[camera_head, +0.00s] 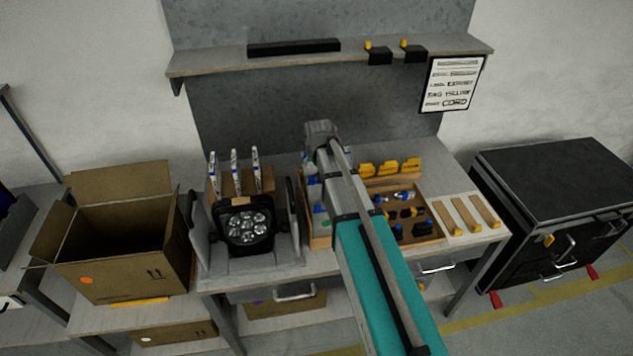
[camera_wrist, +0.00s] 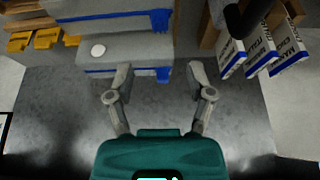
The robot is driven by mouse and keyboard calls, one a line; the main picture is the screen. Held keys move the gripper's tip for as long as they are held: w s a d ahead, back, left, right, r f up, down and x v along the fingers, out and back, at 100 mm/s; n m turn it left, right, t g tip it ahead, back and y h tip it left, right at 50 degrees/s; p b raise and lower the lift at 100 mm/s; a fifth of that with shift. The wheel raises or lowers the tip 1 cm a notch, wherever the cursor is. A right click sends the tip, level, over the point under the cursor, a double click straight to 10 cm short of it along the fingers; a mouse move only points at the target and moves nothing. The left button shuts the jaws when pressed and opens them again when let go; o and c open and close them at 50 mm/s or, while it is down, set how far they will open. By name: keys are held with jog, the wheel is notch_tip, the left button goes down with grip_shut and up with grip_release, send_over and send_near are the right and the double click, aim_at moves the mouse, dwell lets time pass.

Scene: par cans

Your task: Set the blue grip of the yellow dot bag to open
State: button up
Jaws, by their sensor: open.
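In the wrist view, my gripper (camera_wrist: 158,76) is open and empty, its two grey fingers spread. A grey bag-like block with a white dot (camera_wrist: 125,52) and a blue grip (camera_wrist: 163,75) lies beyond the fingers. This blue grip appears between the fingertips; I cannot tell how far off it is. A second grey block with a blue strip (camera_wrist: 110,17) is behind it. I see no yellow dot on either. In the head view, my arm hides most of this group, leaving bits of blue and green beside a wooden tray (camera_head: 318,241).
Upright white-and-blue packets (camera_wrist: 259,48) stand at right in the wrist view. Yellow bins (camera_wrist: 20,42) are at left. In the head view, a round lamp (camera_head: 246,226) and an open carton (camera_head: 125,255) are left of my arm. A shelf (camera_head: 215,61) runs above the bench.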

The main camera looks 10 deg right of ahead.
aim_at(312, 178)
jog(key=shift+b+x, duration=4.75)
jog(key=shift+x, duration=0.7)
